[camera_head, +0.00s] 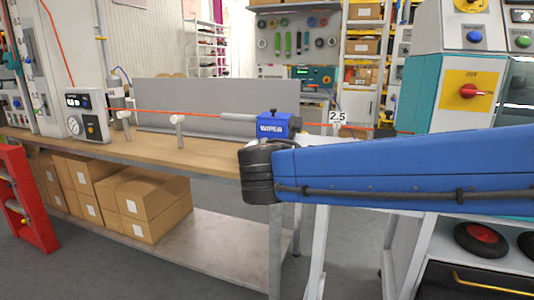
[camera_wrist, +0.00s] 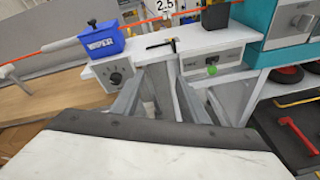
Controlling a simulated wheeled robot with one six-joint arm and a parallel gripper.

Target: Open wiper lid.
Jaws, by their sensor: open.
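The wiper (camera_head: 274,126) is a small blue box with white WIPER lettering, on the cable line past the bench's right end. It also shows at the upper left of the wrist view (camera_wrist: 99,42). Its lid (camera_wrist: 100,29) has a small dark knob on top and looks down on the box. My gripper (camera_wrist: 158,90) is open and empty in the wrist view, with its grey fingers below and to the right of the wiper and apart from it. In the head view my blue arm crosses in front from the right, and the gripper does not show there.
A red cable (camera_head: 165,112) runs over the wooden bench (camera_head: 195,150) to the wiper. A panel with a black dial (camera_wrist: 115,78) sits below the wiper, and one with a green button (camera_wrist: 212,70) stands right. A 2.5 display (camera_head: 338,117) is beyond. Cardboard boxes (camera_head: 145,205) lie under the bench.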

